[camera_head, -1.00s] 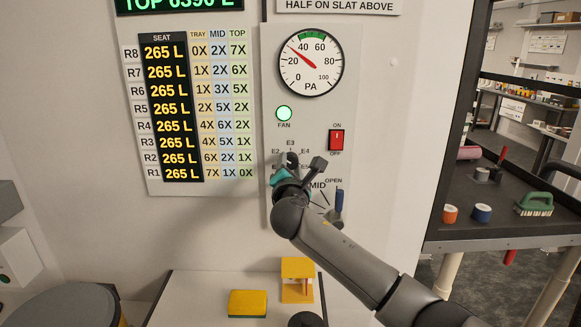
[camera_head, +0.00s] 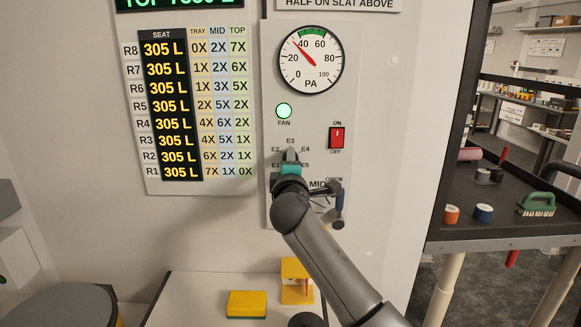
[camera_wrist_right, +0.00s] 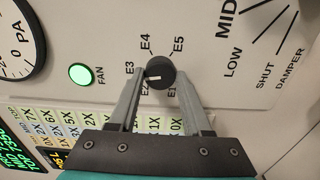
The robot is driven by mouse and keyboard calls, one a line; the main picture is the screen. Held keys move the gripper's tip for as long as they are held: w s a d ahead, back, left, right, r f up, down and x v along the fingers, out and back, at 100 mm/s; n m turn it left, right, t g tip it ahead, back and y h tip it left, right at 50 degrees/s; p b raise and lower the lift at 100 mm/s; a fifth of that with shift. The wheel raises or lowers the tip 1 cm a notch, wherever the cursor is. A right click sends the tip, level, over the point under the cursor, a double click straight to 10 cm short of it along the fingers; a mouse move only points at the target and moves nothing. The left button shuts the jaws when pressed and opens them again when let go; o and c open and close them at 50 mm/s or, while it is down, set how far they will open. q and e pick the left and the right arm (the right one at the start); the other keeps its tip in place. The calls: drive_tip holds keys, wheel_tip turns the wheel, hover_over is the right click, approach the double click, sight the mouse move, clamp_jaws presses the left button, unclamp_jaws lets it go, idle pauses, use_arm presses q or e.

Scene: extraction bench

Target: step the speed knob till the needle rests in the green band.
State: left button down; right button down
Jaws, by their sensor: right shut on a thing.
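The round PA gauge (camera_head: 310,60) is at the top of the panel in the head view. Its red needle (camera_head: 301,50) points up and left, close to the left end of the green band (camera_head: 312,36). The dark speed knob (camera_wrist_right: 160,73) has labels E1 to E5 around it. Its white mark points left in the wrist view, toward the E2 and E3 labels. My right gripper (camera_wrist_right: 160,84) is shut on the knob, one finger on each side. In the head view my right gripper (camera_head: 290,158) covers most of the knob. My left gripper is not in view.
A red ON/OFF switch (camera_head: 336,138) and a lit green FAN lamp (camera_head: 284,111) are on the panel. The blue damper handle (camera_head: 339,202) is close to my right wrist. A yellow sponge (camera_head: 247,304) and a yellow stand (camera_head: 296,282) are on the bench below.

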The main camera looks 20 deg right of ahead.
drive_tip(key=shift+m, duration=0.8)
drive_tip(key=shift+c, duration=1.7)
unclamp_jaws()
drive_tip(key=shift+s, duration=0.1)
drive_tip(key=v, duration=1.5)
